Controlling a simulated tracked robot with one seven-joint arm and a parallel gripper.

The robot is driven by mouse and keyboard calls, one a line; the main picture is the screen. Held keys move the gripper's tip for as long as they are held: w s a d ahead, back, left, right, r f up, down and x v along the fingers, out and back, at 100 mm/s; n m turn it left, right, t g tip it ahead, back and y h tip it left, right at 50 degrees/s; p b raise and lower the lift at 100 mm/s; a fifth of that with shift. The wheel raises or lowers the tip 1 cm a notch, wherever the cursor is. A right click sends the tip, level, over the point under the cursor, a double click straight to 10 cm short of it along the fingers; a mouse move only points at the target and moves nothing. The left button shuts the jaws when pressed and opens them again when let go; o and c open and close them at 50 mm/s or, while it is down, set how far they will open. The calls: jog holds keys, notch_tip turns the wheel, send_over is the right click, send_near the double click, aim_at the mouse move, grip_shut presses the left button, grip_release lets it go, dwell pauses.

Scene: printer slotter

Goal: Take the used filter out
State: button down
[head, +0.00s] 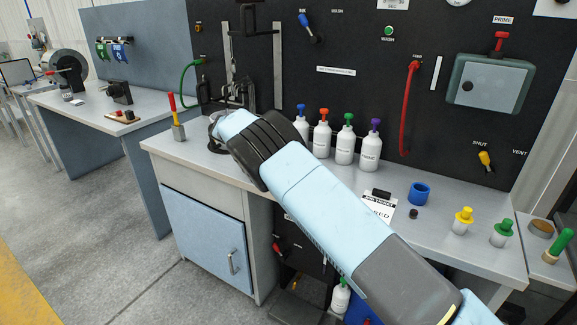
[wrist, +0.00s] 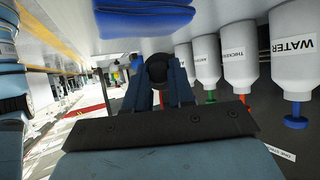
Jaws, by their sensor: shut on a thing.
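In the wrist view, which is upside down, my gripper (wrist: 160,82) is shut on a dark round thing (wrist: 157,68) between its fingertips. The frames do not make clear whether this is the used filter. A blue thing (wrist: 145,18) shows close beyond the fingers; its kind is unclear. In the head view my arm reaches across the bench and hides my fingers and what they hold. A blue open ring or cup (head: 419,193) stands on the bench to the right of my arm, with a small black piece (head: 413,214) beside it.
Several white bottles (head: 345,145) with coloured caps stand behind my arm; WATER (wrist: 292,45) is nearest in the wrist view. A red-handled tool (head: 178,120) stands at the bench's left. Yellow-topped (head: 462,221) and green-topped (head: 502,232) pieces stand at the right. Bare bench (head: 440,245) lies in front.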

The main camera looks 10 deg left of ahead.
jog(key=shift+f, duration=1.05)
jog(key=c, duration=0.9)
grip_release()
jog(key=shift+r, duration=0.1)
